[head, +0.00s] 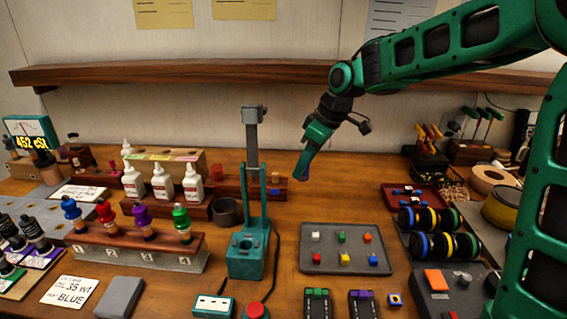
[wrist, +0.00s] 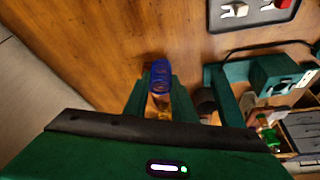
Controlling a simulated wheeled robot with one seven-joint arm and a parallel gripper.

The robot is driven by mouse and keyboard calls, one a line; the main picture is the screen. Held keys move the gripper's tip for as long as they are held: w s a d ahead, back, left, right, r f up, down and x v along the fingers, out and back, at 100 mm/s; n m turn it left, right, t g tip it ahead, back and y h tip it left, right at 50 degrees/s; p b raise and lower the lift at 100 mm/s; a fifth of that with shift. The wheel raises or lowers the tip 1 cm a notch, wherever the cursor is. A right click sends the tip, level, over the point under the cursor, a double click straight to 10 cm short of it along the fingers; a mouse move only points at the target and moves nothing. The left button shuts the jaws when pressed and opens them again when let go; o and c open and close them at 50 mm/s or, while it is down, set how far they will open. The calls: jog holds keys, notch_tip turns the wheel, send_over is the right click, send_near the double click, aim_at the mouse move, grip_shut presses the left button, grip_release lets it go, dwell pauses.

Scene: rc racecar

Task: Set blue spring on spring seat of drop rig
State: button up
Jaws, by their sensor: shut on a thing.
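My gripper (head: 306,172) is shut on the blue spring (wrist: 160,72), which stands out between the two green fingers in the wrist view. In the head view only a small dark blue bit of the spring shows at the fingertips. The gripper is in the air, tilted down, to the right of the drop rig and apart from it.
A grey tray (head: 345,268) with small coloured blocks lies right of the rig. A rack of coloured-capped bottles (head: 140,247) and white glue bottles (head: 162,182) stand left. A dark ring (head: 226,211) sits close to the rig. Cables lie near its base.

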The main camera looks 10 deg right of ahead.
jog(key=s+d, duration=0.5)
jog(key=d, duration=0.3)
jog(key=shift+s+r, duration=0.15)
jog(key=shift+r, duration=2.3)
